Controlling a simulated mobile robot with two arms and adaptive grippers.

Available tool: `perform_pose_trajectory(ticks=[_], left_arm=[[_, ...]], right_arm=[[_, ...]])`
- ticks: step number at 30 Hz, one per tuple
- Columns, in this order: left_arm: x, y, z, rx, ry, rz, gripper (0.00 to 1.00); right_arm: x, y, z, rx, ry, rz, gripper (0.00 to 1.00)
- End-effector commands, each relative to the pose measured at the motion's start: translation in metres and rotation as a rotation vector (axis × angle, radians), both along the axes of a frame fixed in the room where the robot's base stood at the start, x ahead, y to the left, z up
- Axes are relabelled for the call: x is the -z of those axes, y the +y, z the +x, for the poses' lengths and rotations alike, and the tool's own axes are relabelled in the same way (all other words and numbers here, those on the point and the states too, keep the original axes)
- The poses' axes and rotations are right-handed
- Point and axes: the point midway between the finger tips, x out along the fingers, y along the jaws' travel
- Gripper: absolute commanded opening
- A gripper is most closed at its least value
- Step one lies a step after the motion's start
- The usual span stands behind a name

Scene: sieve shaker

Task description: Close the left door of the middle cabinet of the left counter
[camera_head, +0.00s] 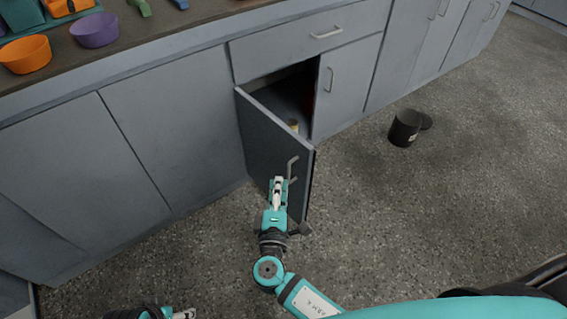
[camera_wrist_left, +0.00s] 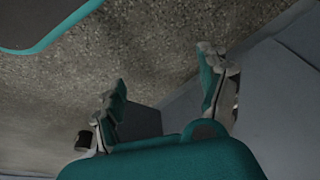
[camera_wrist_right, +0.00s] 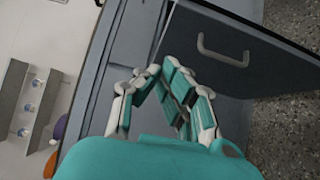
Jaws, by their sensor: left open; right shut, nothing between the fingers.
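The left door (camera_head: 262,140) of the middle cabinet is a grey panel standing ajar, swung out from its left edge. Its bar handle (camera_head: 291,168) is near the free edge, on the outer face; the handle also shows in the right wrist view (camera_wrist_right: 222,55). My right gripper (camera_head: 279,183) is shut and empty, in front of the door's outer face beside the handle. I cannot tell whether it touches the door. My left gripper (camera_wrist_left: 165,72) is open and empty, low over the floor; only part of it shows at the bottom left of the head view.
The dark cabinet interior holds a small pale item (camera_head: 293,125) and something red. The right door (camera_head: 345,85) and the drawer (camera_head: 305,45) are shut. A black bin (camera_head: 404,128) stands on the floor at right. Orange (camera_head: 26,54) and purple (camera_head: 94,30) bowls sit on the counter.

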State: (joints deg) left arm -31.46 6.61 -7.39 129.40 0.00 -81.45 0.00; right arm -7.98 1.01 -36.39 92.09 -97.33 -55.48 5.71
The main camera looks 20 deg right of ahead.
Motion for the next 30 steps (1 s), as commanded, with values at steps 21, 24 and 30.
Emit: perform_pose_trajectory(ticks=[21, 24, 30], left_arm=[[0.002, 0.0, 0.0, 0.0, 0.001, 0.001, 0.76], [0.004, 0.0, 0.001, 0.0, 0.0, 0.001, 0.76], [0.007, 0.0, 0.001, 0.0, 0.001, 0.0, 0.76]], right_arm=[[-0.001, -0.059, 0.103, -0.002, -0.001, 0.003, 0.0], [-0.001, -0.064, 0.106, -0.001, -0.001, 0.004, 0.0], [0.0, -0.066, 0.107, -0.001, -0.002, 0.005, 0.0]])
